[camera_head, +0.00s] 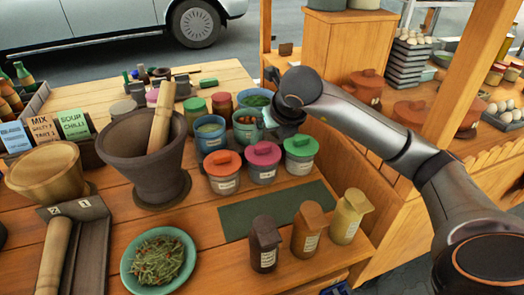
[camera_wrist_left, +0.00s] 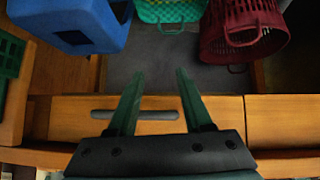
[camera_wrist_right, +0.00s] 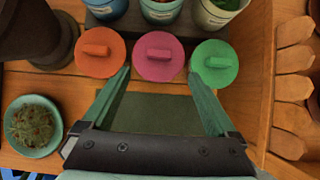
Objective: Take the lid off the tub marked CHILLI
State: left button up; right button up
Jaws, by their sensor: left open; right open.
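Three lidded tubs stand in a row on the wooden counter: one with an orange lid (camera_head: 222,161), one with a pink lid (camera_head: 263,153) and one with a green lid (camera_head: 300,145). Each has a small white label, too small to read, so I cannot tell which is marked CHILLI. All three lids are on. My right gripper (camera_wrist_right: 158,82) is open and empty above the row. In the right wrist view the pink lid (camera_wrist_right: 158,56) lies just beyond its fingertips, roughly centred between them. My left gripper (camera_wrist_left: 158,73) is open and empty, away from the tubs.
Open containers stand close behind the tubs. A dark mortar (camera_head: 143,165) with a pestle is at their left. A green mat (camera_head: 275,208) lies in front, then several small shakers. A bowl of herbs (camera_head: 158,260) is front left. Baskets (camera_wrist_left: 172,10) show in the left wrist view.

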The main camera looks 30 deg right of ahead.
aim_at(263, 146)
jog(key=x, duration=0.8)
jog(key=shift+w+f, duration=0.1)
jog(key=shift+w, duration=0.3)
jog(key=c, duration=1.4)
